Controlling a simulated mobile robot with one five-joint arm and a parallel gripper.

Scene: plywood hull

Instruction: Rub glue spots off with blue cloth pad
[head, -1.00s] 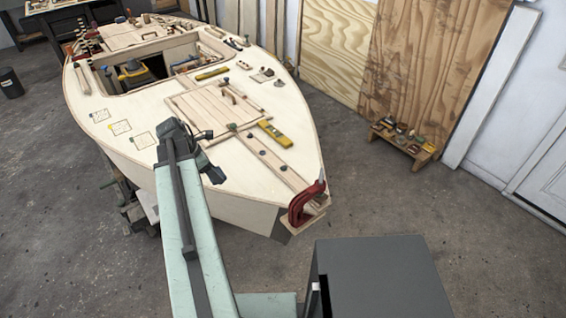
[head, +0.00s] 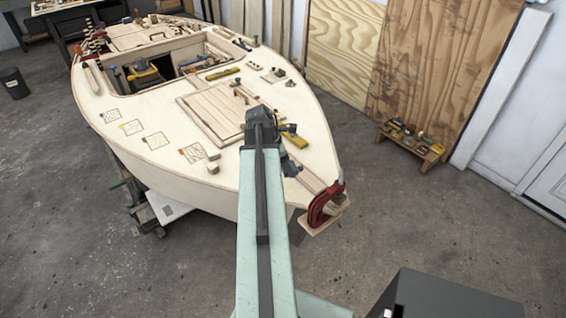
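Several pencilled squares with small coloured marks lie along the left side of the pale plywood deck (head: 158,171). They include a far square (head: 110,116), a middle one (head: 155,141) and a near one with an orange mark (head: 194,153). Glue spots are too small to make out. I cannot pick out a blue cloth pad.
Two small blocks (head: 213,156) sit beside the near square. A red clamp (head: 322,203) grips the bow. A low tool stand (head: 412,146) is at right.

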